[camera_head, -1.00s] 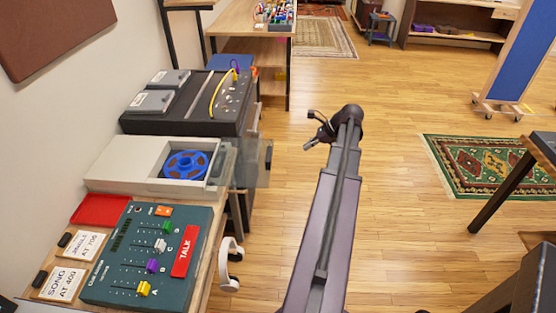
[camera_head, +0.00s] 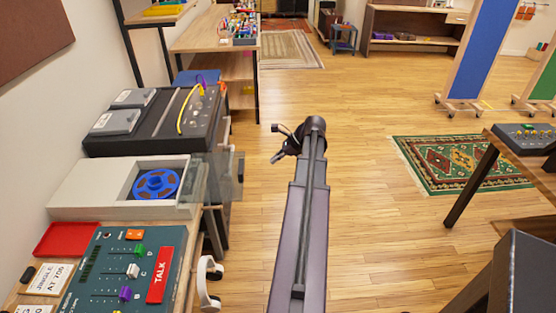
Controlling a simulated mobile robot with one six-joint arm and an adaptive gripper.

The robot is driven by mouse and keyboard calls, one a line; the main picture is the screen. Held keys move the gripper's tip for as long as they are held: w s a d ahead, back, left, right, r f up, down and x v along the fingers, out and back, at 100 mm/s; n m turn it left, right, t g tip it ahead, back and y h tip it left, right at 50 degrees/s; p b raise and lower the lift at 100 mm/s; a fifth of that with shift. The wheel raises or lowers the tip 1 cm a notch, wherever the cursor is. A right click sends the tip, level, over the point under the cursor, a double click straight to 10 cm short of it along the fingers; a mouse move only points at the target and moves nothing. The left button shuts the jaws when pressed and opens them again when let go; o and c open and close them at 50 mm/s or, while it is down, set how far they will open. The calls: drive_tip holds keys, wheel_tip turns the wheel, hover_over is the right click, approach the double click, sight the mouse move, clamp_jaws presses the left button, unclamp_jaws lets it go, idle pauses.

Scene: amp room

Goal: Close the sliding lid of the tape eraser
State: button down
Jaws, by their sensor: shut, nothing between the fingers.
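The tape eraser is a beige box (camera_head: 85,187) on the left bench, with a blue tape reel (camera_head: 157,184) in its open recess. Its clear lid (camera_head: 212,176) is slid out to the right, past the box and the bench edge, and leaves the reel uncovered. A darker upright piece shows at the lid's right end. My gripper (camera_head: 278,145) is at the end of the outstretched arm, over the floor to the right of the lid. A gap lies between them in the picture.
A teal mixer (camera_head: 112,268) with a red TALK bar and a red tray (camera_head: 67,239) are in front of the eraser. A black tape machine (camera_head: 152,122) stands behind it. White headphones (camera_head: 209,282) hang at the bench edge. Wooden floor (camera_head: 350,220) is clear around my arm.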

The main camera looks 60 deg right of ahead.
drive_tip(key=w+a+f+b, duration=0.4)
drive_tip(key=w+a+f, duration=0.1)
drive_tip(key=w, duration=0.2)
drive_tip(key=shift+a, duration=0.25)
idle(0.3)
drive_tip(key=shift+w, duration=0.1)
idle(0.4)
